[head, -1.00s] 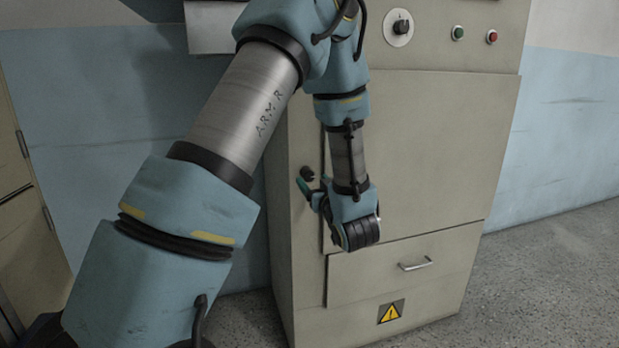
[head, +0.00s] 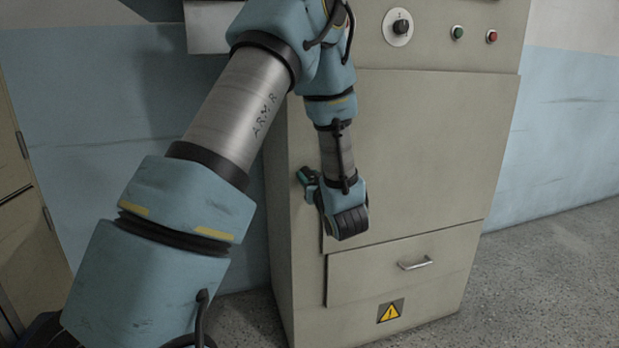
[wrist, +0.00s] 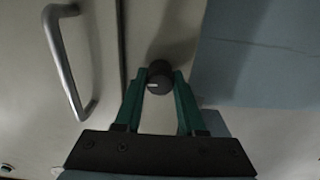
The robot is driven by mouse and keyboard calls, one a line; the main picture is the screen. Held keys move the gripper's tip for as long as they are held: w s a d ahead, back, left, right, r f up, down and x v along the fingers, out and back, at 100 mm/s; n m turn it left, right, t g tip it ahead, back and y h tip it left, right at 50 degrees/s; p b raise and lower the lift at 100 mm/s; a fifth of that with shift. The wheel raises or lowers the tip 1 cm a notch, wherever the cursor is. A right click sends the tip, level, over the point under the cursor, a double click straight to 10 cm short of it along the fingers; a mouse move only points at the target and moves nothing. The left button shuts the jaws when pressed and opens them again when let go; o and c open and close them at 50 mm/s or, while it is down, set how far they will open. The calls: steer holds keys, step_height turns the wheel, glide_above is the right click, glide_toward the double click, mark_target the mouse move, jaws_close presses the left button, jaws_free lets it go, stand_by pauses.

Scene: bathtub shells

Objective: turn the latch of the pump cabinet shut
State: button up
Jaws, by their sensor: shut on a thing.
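The pump cabinet (head: 430,160) is a beige metal box with a large front door panel. Its latch (wrist: 159,84) is a round dark knob with a short white mark, seen in the wrist view beside a door seam. My gripper (wrist: 160,86) has green fingers, one on each side of the knob, and is shut on it. In the head view my gripper (head: 306,177) is at the left edge of the cabinet front, where my wrist and fingers largely hide the latch.
A drawer with a metal handle (head: 414,264) is below the door. A rotary switch (head: 400,27) and green and red buttons are above it. In the wrist view a metal bar handle (wrist: 64,62) is left of the latch. Open floor lies to the right.

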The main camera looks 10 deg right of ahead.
jaws_close()
steer(key=n+b, duration=0.2)
steer(key=b, duration=0.1)
steer(key=shift+f+n, duration=0.2)
steer(key=shift+n, duration=0.2)
steer(key=n+b, duration=0.4)
steer(key=b, duration=0.1)
steer(key=shift+f+b, duration=0.1)
steer(key=shift+b, duration=0.3)
steer(key=n+b, duration=0.4)
steer(key=shift+b, duration=0.35)
steer(key=n+b, duration=0.3)
steer(key=b, duration=0.1)
steer(key=shift+n+b, duration=0.3)
steer(key=n+b, duration=0.3)
steer(key=b, duration=0.1)
steer(key=shift+n, duration=0.3)
steer(key=shift+r, duration=0.2)
